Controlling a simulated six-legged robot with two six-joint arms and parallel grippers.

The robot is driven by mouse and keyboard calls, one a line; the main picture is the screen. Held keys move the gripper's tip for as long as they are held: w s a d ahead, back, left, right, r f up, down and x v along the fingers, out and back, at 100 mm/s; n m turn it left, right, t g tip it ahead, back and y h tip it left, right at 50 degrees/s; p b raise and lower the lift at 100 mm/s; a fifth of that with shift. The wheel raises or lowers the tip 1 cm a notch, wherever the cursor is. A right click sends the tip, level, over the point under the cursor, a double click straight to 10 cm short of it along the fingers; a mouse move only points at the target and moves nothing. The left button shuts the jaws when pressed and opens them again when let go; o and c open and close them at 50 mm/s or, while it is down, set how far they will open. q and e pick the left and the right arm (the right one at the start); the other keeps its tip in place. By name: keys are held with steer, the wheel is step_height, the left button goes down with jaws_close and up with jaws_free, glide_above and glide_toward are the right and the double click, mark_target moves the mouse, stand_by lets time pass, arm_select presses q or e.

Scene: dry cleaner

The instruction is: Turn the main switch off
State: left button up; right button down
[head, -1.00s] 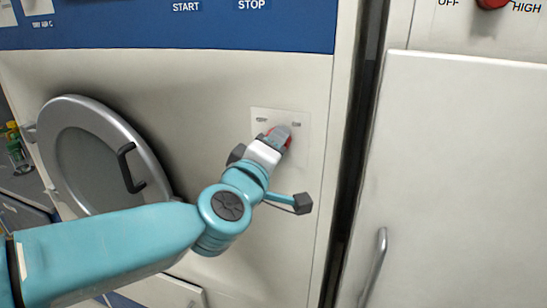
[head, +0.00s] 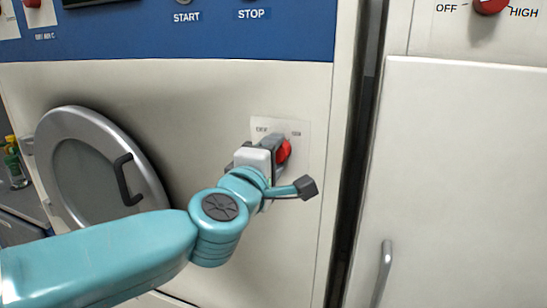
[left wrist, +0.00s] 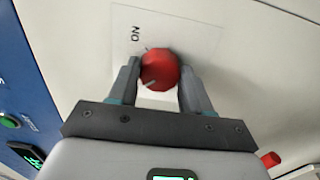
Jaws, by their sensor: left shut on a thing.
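The main switch is a red round knob (head: 284,151) on a pale plate (head: 296,133) in the machine's cream front panel. In the left wrist view the knob (left wrist: 160,69) sits between both fingers, and one label reads "ON". My left gripper (head: 279,147) is shut on the knob; it also shows in the left wrist view (left wrist: 158,82). The gripper hides part of the knob in the head view, and I cannot tell which label the knob points to. My right gripper is not in view.
A round door (head: 92,170) with a dark handle is left of the switch. A blue panel (head: 215,32) with START and STOP buttons is above. A pale cabinet (head: 460,170) with a metal handle stands right, past a dark gap.

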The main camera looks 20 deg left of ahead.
arm_select(q)
steer(key=o, duration=1.1)
steer(key=shift+c, duration=0.2)
steer(key=s+p, duration=0.1)
steer(key=s, duration=1.5)
steer(key=shift+s+a+p, duration=0.15)
steer(key=shift+a+p, duration=0.15)
